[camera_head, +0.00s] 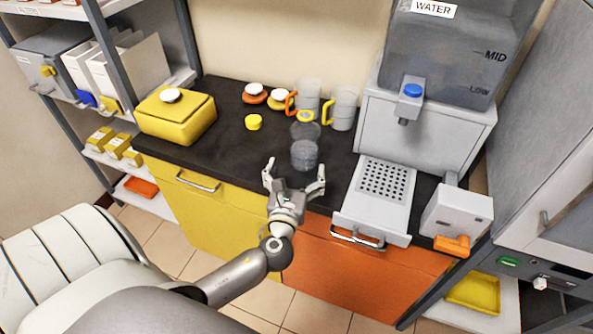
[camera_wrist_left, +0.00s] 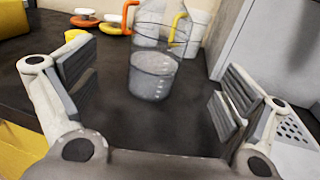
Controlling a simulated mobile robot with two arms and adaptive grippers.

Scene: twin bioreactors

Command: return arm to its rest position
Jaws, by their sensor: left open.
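My left gripper (camera_head: 295,178) is open and empty at the front edge of the dark counter (camera_head: 225,135). Its two fingers are spread wide apart in the left wrist view (camera_wrist_left: 158,98). A clear container (camera_head: 305,153) with grey contents stands upright on the counter just beyond the fingertips. It also shows in the left wrist view (camera_wrist_left: 153,75), between the fingers but farther off, apart from both. My left arm reaches in from the lower left. My right gripper is in neither view.
Two clear jugs, one with an orange handle (camera_head: 290,104) and one with a yellow handle (camera_head: 326,112), stand behind the container. A yellow box (camera_head: 176,118) sits at left. A water dispenser (camera_head: 420,130) with a perforated tray (camera_head: 385,183) stands at right. Shelves (camera_head: 165,85) are at far left.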

